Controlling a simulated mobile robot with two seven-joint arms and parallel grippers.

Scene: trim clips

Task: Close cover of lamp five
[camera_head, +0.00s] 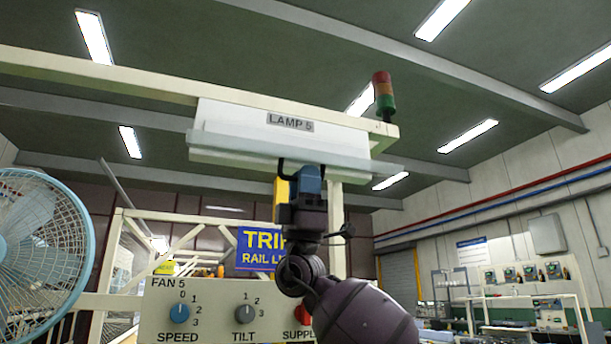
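Lamp five is a white box housing (245,116) with a grey "LAMP 5" label, hung under a cream beam at the upper middle. Its cover is a long, pale, translucent panel (230,142) along the lower front of the housing. It juts out past the housing on the right, tilted down to the right. My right gripper (301,164) is raised from below at the middle of the cover's lower edge. Its two dark fingers stand apart. I cannot tell whether they touch the cover. My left gripper is not in view.
Below is a control panel (212,318) with speed, tilt and supply knobs. A light blue fan (40,255) stands at the left. A cream post stands behind my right arm.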

